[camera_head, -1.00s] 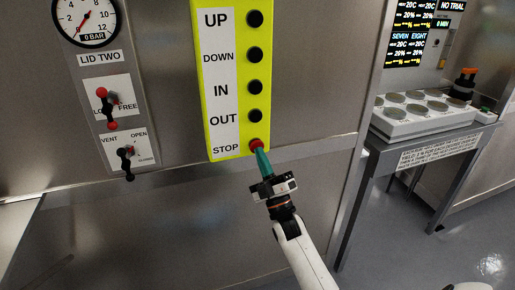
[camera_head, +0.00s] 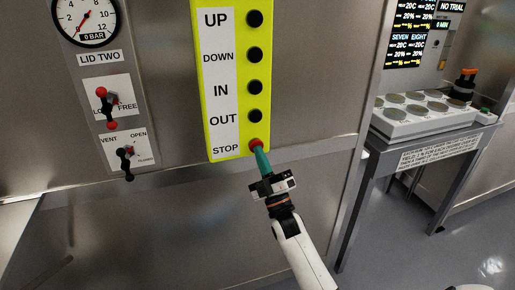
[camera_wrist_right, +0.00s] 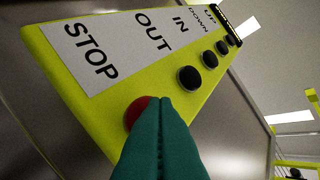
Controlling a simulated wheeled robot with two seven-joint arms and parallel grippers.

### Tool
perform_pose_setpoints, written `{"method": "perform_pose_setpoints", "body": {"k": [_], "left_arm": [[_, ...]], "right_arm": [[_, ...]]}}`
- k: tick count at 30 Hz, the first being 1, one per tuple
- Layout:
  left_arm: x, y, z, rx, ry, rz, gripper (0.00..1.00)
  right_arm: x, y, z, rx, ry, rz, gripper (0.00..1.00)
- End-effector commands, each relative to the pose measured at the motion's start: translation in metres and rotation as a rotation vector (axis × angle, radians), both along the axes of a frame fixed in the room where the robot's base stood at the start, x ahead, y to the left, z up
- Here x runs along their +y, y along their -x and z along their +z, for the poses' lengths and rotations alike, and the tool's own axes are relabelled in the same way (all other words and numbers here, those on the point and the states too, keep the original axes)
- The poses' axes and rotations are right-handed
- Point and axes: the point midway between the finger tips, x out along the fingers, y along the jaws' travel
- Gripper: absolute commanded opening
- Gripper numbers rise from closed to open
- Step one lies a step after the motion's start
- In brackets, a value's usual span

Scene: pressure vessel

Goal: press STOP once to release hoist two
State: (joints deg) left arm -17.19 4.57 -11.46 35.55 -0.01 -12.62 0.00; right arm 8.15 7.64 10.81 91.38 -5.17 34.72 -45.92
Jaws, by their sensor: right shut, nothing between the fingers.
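The yellow control box (camera_head: 232,133) hangs on the metal wall, with a white label strip reading UP, DOWN, IN, OUT, STOP. The red STOP button (camera_head: 256,145) is lowest, below several black buttons. My right gripper (camera_head: 259,151) is shut and empty, its green fingertips at the STOP button from below right. In the right wrist view the closed fingers (camera_wrist_right: 160,105) overlap the red button (camera_wrist_right: 133,112) and hide part of it. Whether they touch or press it I cannot tell. My left gripper is not in view.
Left of the box is a panel with a gauge (camera_head: 87,20), a LID TWO label, a red-knobbed lever (camera_head: 106,106) and a black vent lever (camera_head: 125,163). The black OUT button (camera_head: 256,116) is just above STOP. A bench (camera_head: 420,143) with a tray of round wells stands right.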

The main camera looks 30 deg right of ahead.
Motion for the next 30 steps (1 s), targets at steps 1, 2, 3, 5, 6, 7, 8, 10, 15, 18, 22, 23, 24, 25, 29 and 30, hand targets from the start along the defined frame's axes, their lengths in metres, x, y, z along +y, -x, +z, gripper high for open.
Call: {"method": "perform_pose_setpoints", "body": {"k": [1, 2, 3, 5, 6, 7, 8, 10, 15, 18, 22, 23, 24, 25, 29, 30], "left_arm": [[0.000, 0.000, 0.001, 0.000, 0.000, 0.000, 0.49], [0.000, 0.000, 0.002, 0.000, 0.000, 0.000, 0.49], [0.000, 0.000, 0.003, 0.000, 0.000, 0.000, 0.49], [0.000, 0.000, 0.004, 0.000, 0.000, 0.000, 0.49], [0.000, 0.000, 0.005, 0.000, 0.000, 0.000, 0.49], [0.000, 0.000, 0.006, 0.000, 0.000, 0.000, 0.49], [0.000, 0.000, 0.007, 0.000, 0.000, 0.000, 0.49], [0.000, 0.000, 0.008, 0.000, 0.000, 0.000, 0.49], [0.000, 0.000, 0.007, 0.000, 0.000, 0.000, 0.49], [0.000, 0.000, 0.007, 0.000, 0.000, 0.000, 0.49], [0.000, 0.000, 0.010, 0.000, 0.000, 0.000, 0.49], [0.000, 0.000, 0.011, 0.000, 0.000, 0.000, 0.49], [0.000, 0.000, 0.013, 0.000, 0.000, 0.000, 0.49], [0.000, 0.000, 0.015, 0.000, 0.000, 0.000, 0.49], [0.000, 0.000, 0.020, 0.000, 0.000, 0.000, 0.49], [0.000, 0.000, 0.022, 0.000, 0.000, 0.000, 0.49]], "right_arm": [[0.000, 0.001, 0.000, 0.001, 0.000, 0.000, 0.00], [0.000, 0.002, 0.000, 0.001, 0.000, 0.000, 0.00], [0.001, 0.004, 0.000, 0.001, 0.000, 0.000, 0.00], [0.002, 0.007, 0.000, 0.002, -0.001, -0.001, 0.00], [0.002, 0.009, 0.000, 0.003, -0.001, -0.001, 0.00], [0.003, 0.011, 0.000, 0.003, -0.001, -0.001, 0.00], [0.003, 0.013, 0.000, 0.001, 0.000, 0.000, 0.00], [0.004, 0.015, 0.000, 0.001, 0.000, 0.000, 0.00], [0.004, 0.017, -0.001, 0.001, 0.000, 0.000, 0.00], [0.004, 0.017, -0.001, 0.000, -0.001, -0.001, 0.00], [0.005, 0.020, 0.000, 0.002, -0.002, 0.000, 0.00], [0.005, 0.022, 0.000, 0.002, -0.002, 0.000, 0.00], [0.006, 0.026, 0.001, 0.002, -0.002, 0.000, 0.00], [0.007, 0.029, 0.001, 0.002, -0.002, 0.000, 0.00], [0.010, 0.042, 0.001, 0.002, -0.001, -0.001, 0.00], [0.011, 0.046, 0.001, 0.002, -0.002, 0.000, 0.00]]}}
